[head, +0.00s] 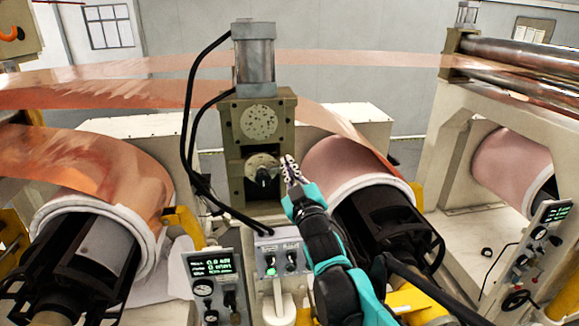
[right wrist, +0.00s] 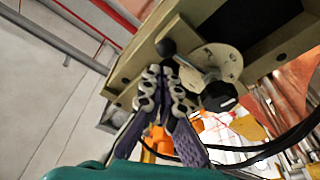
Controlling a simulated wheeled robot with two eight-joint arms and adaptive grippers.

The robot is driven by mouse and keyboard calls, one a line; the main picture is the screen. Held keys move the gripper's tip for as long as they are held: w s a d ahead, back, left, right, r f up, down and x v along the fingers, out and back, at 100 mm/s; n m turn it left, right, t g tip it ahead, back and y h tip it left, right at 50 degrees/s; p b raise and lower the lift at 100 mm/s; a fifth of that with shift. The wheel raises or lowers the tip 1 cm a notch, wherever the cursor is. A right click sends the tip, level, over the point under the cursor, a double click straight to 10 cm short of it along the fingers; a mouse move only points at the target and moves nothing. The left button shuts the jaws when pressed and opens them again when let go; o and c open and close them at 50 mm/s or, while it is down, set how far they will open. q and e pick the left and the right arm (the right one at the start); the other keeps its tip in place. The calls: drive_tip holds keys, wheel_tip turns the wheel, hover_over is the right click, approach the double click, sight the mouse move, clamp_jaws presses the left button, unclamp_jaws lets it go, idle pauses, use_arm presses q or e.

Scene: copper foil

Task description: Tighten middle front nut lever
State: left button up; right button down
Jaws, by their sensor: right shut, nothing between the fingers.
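The middle machine block (head: 285,107) is olive-beige, with two round metal plates on its front. A black nut lever (head: 263,177) sits on the lower plate. In the right wrist view the metal plate (right wrist: 228,58) carries a black knob (right wrist: 219,97), and a black ball (right wrist: 165,47) stands beside the plate. My right gripper (head: 290,168) is just right of the lower plate in the head view. In the right wrist view my gripper (right wrist: 163,76) has its fingers together and empty, their tips just below the black ball. I cannot tell whether they touch it. My left gripper is not in view.
Copper foil rolls stand left (head: 150,165) and right (head: 345,160) of the block. Black hoses (head: 187,130) curve down its left side. A small control box (head: 280,255) sits below it, with a display panel (head: 213,268) further left.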

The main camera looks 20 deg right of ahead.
drive_tip(key=shift+w+d+f, duration=0.1)
drive_tip(key=shift+f, duration=0.15)
drive_tip(key=shift+d+f+m+b, duration=0.2)
drive_tip(key=shift+f+m+b, duration=0.4)
drive_tip(key=shift+f+b, duration=0.35)
drive_tip(key=shift+r, duration=0.15)
